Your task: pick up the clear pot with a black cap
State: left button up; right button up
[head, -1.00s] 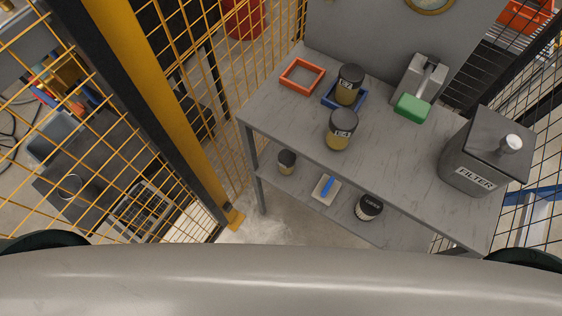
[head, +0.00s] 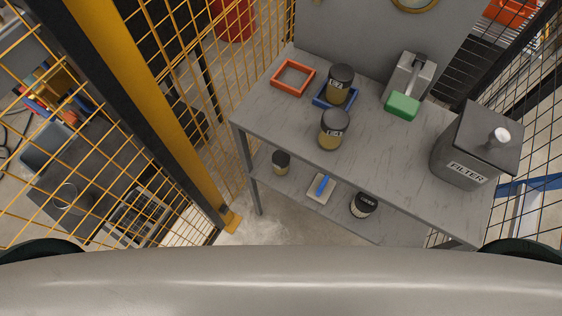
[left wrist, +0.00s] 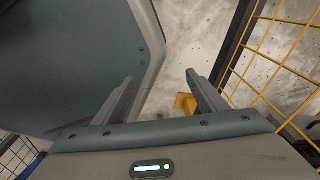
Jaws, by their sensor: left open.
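A clear pot with a dark cap and yellowish contents (head: 334,130) stands upright near the front edge of the grey table. A second similar pot (head: 340,85) stands behind it, in the blue square frame (head: 322,99). A smaller pot with a dark cap (head: 281,162) and a pale pot with a black cap (head: 363,204) are on the lower shelf. My left gripper (left wrist: 159,78) shows only in the left wrist view, open and empty, above the floor near the yellow fence. No pot shows between its fingers. My right gripper is in neither view.
The grey table (head: 270,117) also bears an orange square frame (head: 277,85), a metal device with a green block (head: 403,105) and a large FILTER canister (head: 465,150). A blue-handled tool (head: 322,187) lies on the lower shelf. Yellow mesh fencing and a post (head: 150,100) stand left.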

pick_arm(q)
jog(key=w+d+r+t+p, duration=0.1)
jog(key=w+d+r, duration=0.1)
jog(key=w+r, duration=0.35)
jog(key=w+d+r+p, duration=0.1)
jog(key=w+d+r, duration=0.15)
jog(key=w, duration=0.65)
jog(key=m+t+h+p, duration=0.2)
jog(key=m+h+p, duration=0.2)
jog(key=m+p, duration=0.1)
send_near(280, 160)
jog(key=v, duration=0.5)
jog(key=shift+s+f, duration=0.1)
jog(key=shift+f, duration=0.05)
jog(key=shift+f, duration=0.1)
jog(key=p+x, duration=0.1)
jog(key=x, duration=1.1)
jog(key=shift+p, duration=0.4)
jog(key=shift+w, duration=0.2)
jog(key=shift+f, duration=0.1)
